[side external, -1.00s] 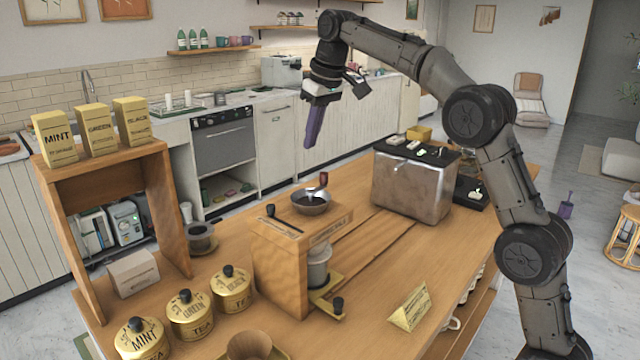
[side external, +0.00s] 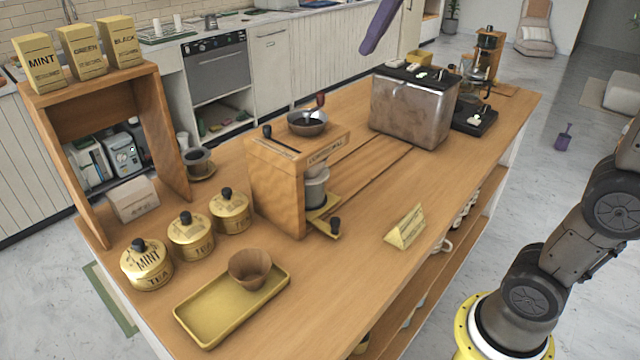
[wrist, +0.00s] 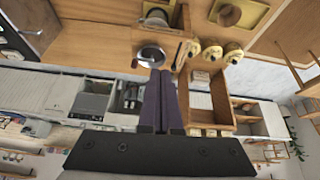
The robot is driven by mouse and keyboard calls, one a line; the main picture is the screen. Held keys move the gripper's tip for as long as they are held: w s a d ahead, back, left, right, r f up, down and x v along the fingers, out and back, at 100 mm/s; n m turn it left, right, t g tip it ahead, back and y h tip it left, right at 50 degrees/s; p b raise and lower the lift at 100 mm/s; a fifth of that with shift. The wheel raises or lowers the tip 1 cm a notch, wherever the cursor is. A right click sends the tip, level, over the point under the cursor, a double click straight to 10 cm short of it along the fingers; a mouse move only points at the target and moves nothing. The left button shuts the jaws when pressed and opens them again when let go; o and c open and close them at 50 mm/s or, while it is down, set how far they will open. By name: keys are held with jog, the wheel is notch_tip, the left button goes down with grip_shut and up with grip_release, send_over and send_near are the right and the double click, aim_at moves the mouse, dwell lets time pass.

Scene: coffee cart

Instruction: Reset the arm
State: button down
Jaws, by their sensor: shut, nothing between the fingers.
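My gripper (side external: 368,48) shows only as purple fingers at the top edge of the side external view, high above the far side of the wooden cart. The rest of the hand is cut off by the frame. In the wrist view my gripper (wrist: 160,72) points its two dark purple fingers side by side with no gap. They are shut and hold nothing. The cart and its items lie beyond the fingertips, and nothing visibly touches them.
The wooden cart (side external: 375,230) bears a coffee mill (side external: 275,190), a metal machine (side external: 410,110), several gold tea tins (side external: 190,235), a yellow tray (side external: 205,320) with a brown cup (side external: 250,268), a folded sign (side external: 405,228) and a shelf (side external: 160,120) with tea boxes. Room above the cart is clear.

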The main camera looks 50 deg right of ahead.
jog(key=s+a+f, duration=0.1)
jog(key=s+f, duration=1.6)
jog(key=f, duration=0.4)
jog(key=shift+s+a+m, duration=0.2)
jog(key=shift+m, duration=0.1)
